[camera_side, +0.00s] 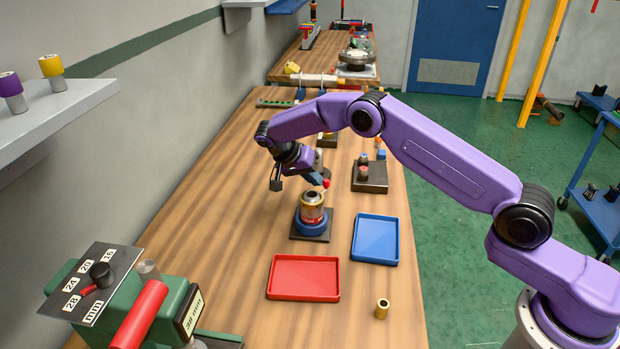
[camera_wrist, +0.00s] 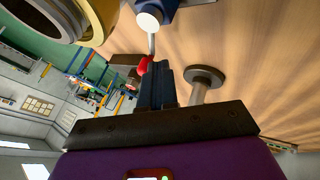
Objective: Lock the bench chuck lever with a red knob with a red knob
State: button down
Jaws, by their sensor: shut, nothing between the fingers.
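The bench chuck (camera_side: 312,227) has a blue round body on a dark square plate, with a brass-coloured ring piece (camera_side: 313,205) standing in it. Its lever's red knob (camera_side: 326,183) is at the upper right of the ring. In the wrist view the red knob (camera_wrist: 143,66) sits on a thin pale rod (camera_wrist: 151,43) that runs to a white round end on a blue part. My gripper (camera_side: 318,180) is shut and empty, with its dark fingertips (camera_wrist: 165,72) right beside the knob. I cannot tell whether they touch it.
A red tray (camera_side: 304,294) and a blue tray (camera_side: 376,260) lie in front of the chuck and to its right. A small brass ring (camera_side: 382,308) stands near the bench edge. A dark block with small parts (camera_side: 370,188) is behind right. A green machine (camera_side: 75,300) stands front left.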

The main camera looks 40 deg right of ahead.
jog(key=m+g, duration=0.1)
jog(key=d+m+g, duration=0.1)
jog(key=m, duration=0.1)
jog(key=shift+s, duration=0.35)
jog(key=shift+s+d, duration=0.25)
jog(key=shift+s, duration=0.2)
jog(key=shift+s+d+m+g+y, duration=0.1)
jog(key=shift+s+m+g+y, duration=0.15)
jog(key=shift+m+g+y, duration=0.35)
jog(key=shift+s+d, duration=0.1)
jog(key=shift+s, duration=0.4)
jog(key=shift+r, duration=0.1)
jog(key=v, duration=0.7)
jog(key=shift+a, duration=0.25)
jog(key=shift+r, duration=0.15)
